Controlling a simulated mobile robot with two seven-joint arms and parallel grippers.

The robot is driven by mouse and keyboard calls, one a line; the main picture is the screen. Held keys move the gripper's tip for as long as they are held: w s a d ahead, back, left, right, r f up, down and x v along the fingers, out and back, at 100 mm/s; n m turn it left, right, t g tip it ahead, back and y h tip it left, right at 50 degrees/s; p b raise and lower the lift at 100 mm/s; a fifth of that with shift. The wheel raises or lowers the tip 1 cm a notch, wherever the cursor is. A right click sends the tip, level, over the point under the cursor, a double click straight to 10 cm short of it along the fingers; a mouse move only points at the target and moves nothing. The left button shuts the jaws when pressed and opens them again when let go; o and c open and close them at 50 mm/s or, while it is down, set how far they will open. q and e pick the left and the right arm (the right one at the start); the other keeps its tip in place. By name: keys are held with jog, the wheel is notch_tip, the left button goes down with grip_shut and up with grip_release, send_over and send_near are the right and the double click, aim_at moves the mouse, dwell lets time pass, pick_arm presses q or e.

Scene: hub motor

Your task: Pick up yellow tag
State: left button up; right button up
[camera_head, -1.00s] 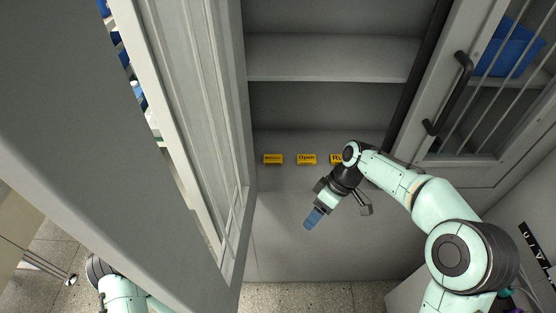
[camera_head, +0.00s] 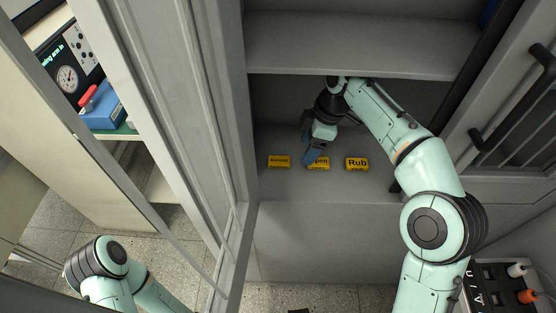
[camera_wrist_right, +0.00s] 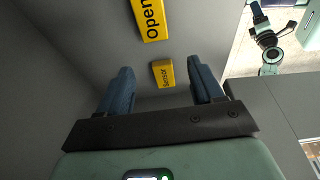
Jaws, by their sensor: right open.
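Three yellow tags lie in a row on the cabinet's bottom shelf in the head view: a left tag with small lettering (camera_head: 279,161), a middle "Open" tag (camera_head: 318,163) and a right "Rub" tag (camera_head: 357,164). My right gripper (camera_head: 313,153) reaches into the shelf and partly covers the "Open" tag. In the right wrist view my right gripper (camera_wrist_right: 161,88) is open and empty. The small-lettered tag (camera_wrist_right: 162,74) shows between its blue fingers, beyond the tips. The "Open" tag (camera_wrist_right: 151,18) is at the top.
An upper shelf (camera_head: 360,45) hangs close above my right arm. An open door (camera_head: 185,120) stands on the left and another door with a black handle (camera_head: 515,105) on the right. The bottom shelf (camera_head: 300,185) is bare in front of the tags.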

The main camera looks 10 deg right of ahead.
send_over(279, 160)
jog(key=d, duration=0.2)
jog(key=shift+s+a+f, duration=0.1)
jog(key=shift+s, duration=0.1)
jog(key=b+x, duration=0.1)
jog(key=x, duration=0.4)
jog(key=c, duration=1.1)
